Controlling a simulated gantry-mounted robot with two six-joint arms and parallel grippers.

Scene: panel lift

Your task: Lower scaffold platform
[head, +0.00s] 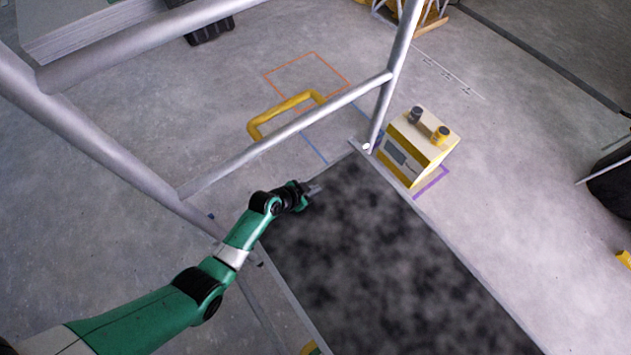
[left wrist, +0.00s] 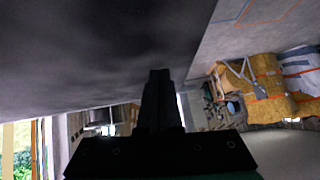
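The scaffold platform (head: 375,255) is a long dark mottled deck with pale metal edges, running from the centre to the lower right in the head view. In the left wrist view a broad dark surface (left wrist: 90,55), which looks like the platform, fills the upper left. My left gripper (head: 313,189) is at the platform's far left corner in the head view. In the left wrist view its dark fingers (left wrist: 159,85) are together, with nothing visible between them. Whether they touch the platform is unclear. My right gripper is not in view.
Grey scaffold tubes (head: 290,135) rise around the platform's far end. A yellow and white box (head: 415,148) stands on the floor just beyond that end. A yellow handle-shaped bar (head: 283,115) is behind the crossbar. Open concrete floor (head: 530,170) lies to the right.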

